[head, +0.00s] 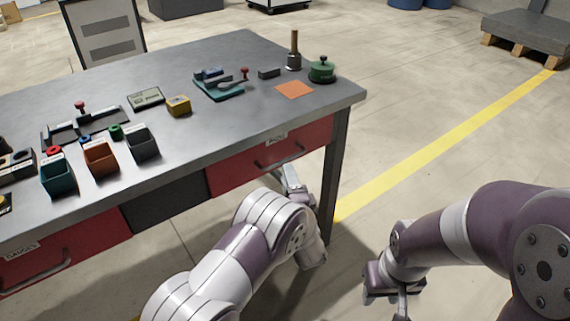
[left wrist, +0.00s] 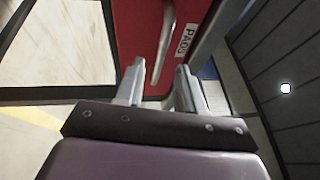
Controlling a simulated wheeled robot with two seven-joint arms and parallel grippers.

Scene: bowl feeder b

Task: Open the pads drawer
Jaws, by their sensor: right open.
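The pads drawer (head: 235,173) is the red front at the right end of the workbench, closed as far as I can see. Its bar handle (head: 280,154) and small label show in the head view. In the left wrist view the red front (left wrist: 140,30), the handle (left wrist: 164,45) and the label reading PADS (left wrist: 187,38) are close ahead. My left gripper (left wrist: 158,78) is open; its fingers point at the drawer, with the handle ahead between the fingertip lines. I cannot tell whether they touch it. My right gripper (head: 400,300) is open and empty, low at the right, away from the bench.
The workbench top (head: 215,135) holds bins, a yellow block (head: 178,106), a teal tray (head: 222,92), an orange pad (head: 294,89) and a green pot (head: 321,72). A bench leg (head: 333,180) stands right of my left gripper. Another red drawer (head: 80,245) is at the left.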

